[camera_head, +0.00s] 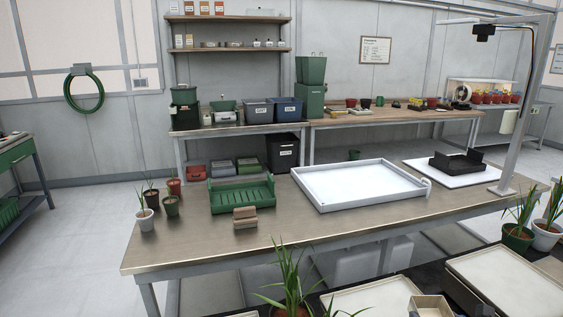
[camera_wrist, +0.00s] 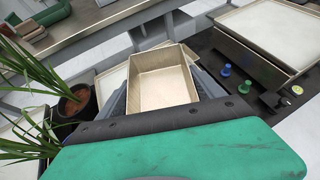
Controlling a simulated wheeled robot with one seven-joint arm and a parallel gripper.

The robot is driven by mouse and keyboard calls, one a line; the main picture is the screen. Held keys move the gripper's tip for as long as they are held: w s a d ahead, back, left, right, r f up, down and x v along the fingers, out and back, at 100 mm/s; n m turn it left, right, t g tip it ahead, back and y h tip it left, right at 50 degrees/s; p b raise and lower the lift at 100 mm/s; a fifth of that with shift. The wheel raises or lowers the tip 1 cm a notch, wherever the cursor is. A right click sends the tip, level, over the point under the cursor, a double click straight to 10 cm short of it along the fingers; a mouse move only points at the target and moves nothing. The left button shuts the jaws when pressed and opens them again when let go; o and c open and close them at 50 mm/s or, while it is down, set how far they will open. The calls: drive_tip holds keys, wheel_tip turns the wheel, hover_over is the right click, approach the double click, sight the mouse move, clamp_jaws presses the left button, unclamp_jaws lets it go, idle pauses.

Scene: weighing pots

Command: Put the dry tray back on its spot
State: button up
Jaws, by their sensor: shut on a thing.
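A small open beige tray (camera_wrist: 162,92) with an empty floor sits between my gripper's grey fingers (camera_wrist: 163,80) in the wrist view. My gripper is shut on it, and the tray looks about level. The tray also shows at the bottom edge of the head view (camera_head: 430,306), partly cut off, in front of the large pale panels. Whether its underside touches anything is hidden. I cannot tell which place is its spot.
Pale-topped panels (camera_head: 375,299) and (camera_head: 508,287) lie either side of the tray. A potted plant (camera_wrist: 75,100) stands close at left in the wrist view. Green and blue knobs (camera_wrist: 224,71) are at right. The steel bench (camera_head: 320,228) beyond holds a white basin (camera_head: 360,185) and green tray (camera_head: 242,195).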

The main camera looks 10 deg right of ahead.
drive_tip(key=w+a+f+n+y, duration=0.1)
drive_tip(key=w+a+n+y, duration=0.3)
drive_tip(key=a, duration=0.7)
drive_tip(key=w+a+n+g+y+p, duration=0.1)
drive_tip(key=w+a+n+y, duration=0.15)
drive_tip(key=w+a, duration=0.6)
drive_tip(key=w+a+f+n+y, duration=0.1)
drive_tip(key=w+a+n+y, duration=0.2)
drive_tip(key=a, duration=1)
wheel_tip(320, 180, up, 8)
drive_tip(key=p, duration=1.4)
drive_tip(key=s+d+f+m+t+h, duration=0.2)
drive_tip(key=d+f+m+h, duration=0.1)
drive_tip(key=m, duration=0.1)
drive_tip(key=w+a+r, duration=0.1)
drive_tip(key=w+r, duration=0.1)
drive_tip(key=r, duration=0.4)
drive_tip(key=w+a+r+n+g, duration=0.1)
drive_tip(key=w+a+r, duration=0.1)
drive_tip(key=r, duration=0.5)
drive_tip(key=shift+r+y, duration=0.25)
drive_tip(key=shift+y, duration=0.2)
